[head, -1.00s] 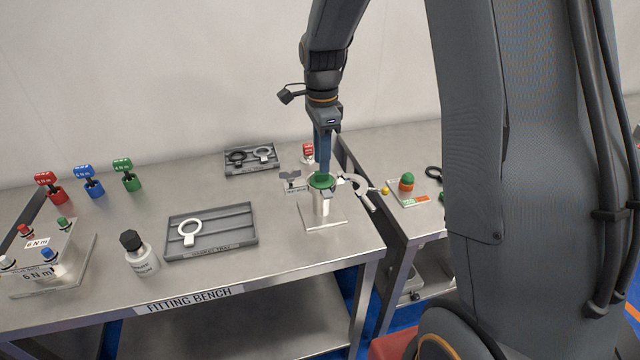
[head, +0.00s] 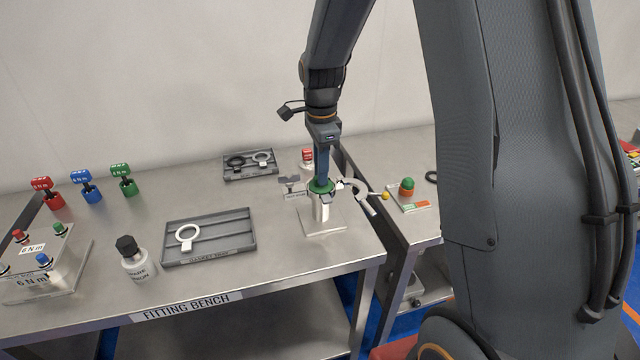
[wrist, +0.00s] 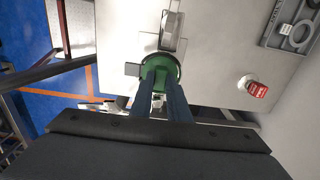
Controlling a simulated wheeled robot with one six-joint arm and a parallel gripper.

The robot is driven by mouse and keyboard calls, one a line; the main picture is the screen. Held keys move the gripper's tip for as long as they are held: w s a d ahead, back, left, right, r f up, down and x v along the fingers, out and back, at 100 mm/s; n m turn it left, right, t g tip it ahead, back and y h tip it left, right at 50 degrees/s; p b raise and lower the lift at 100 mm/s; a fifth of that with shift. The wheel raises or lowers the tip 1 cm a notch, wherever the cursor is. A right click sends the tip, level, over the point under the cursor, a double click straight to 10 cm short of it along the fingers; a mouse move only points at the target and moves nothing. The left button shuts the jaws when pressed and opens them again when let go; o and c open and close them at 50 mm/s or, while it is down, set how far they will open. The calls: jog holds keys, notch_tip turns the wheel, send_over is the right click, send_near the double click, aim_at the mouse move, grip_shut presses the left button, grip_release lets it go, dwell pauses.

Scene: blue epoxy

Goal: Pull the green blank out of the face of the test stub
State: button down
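The green blank (head: 321,187) is a round disc at the top of the pale test stub (head: 322,212), which stands upright on a square plate on the fitting bench. My gripper (head: 322,178) points straight down onto the disc. In the wrist view the green blank (wrist: 158,66) shows around the fingertips of my gripper (wrist: 159,74). The fingers are close together and appear shut on the middle of the blank, though the grip itself is partly hidden. I see no clear gap between blank and stub.
A red tagged piece (head: 308,155) stands behind. The gasket tray (head: 211,252) and a bottle (head: 133,262) are left. A second bench with a green-topped piece (head: 407,187) is right.

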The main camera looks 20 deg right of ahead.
jog(key=shift+r+p, duration=0.75)
jog(key=shift+r, duration=0.1)
jog(key=shift+r+p, duration=0.7)
jog(key=shift+r, duration=0.3)
